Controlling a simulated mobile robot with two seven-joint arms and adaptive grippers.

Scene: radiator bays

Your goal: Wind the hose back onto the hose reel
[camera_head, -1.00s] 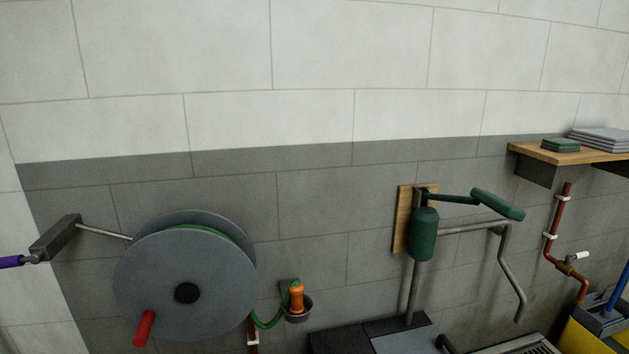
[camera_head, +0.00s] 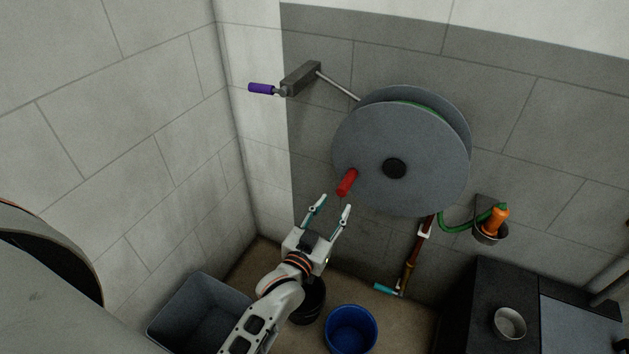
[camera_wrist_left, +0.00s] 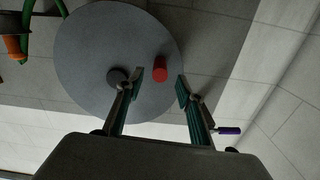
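The grey hose reel (camera_head: 430,165) is on the wall, with a red crank handle (camera_head: 347,182) at the lower left of its front disc. A green hose (camera_head: 457,226) runs from the reel to an orange nozzle (camera_head: 499,216) in a small metal cup (camera_head: 488,234). My left gripper (camera_head: 332,205) is open and empty, just below the red handle. In the left wrist view the red handle (camera_wrist_left: 160,69) appears between and beyond the open fingertips (camera_wrist_left: 158,87), apart from them. The reel (camera_wrist_left: 95,55) fills the background there. My right gripper is not in view.
A purple-handled lever (camera_head: 262,88) on a grey block (camera_head: 302,78) sticks out left of the reel. A grey bin (camera_head: 165,328), black bucket (camera_head: 309,303) and blue bucket (camera_head: 350,330) stand below. A black cabinet (camera_head: 480,285) is at right; a pipe (camera_head: 411,262) runs below the reel.

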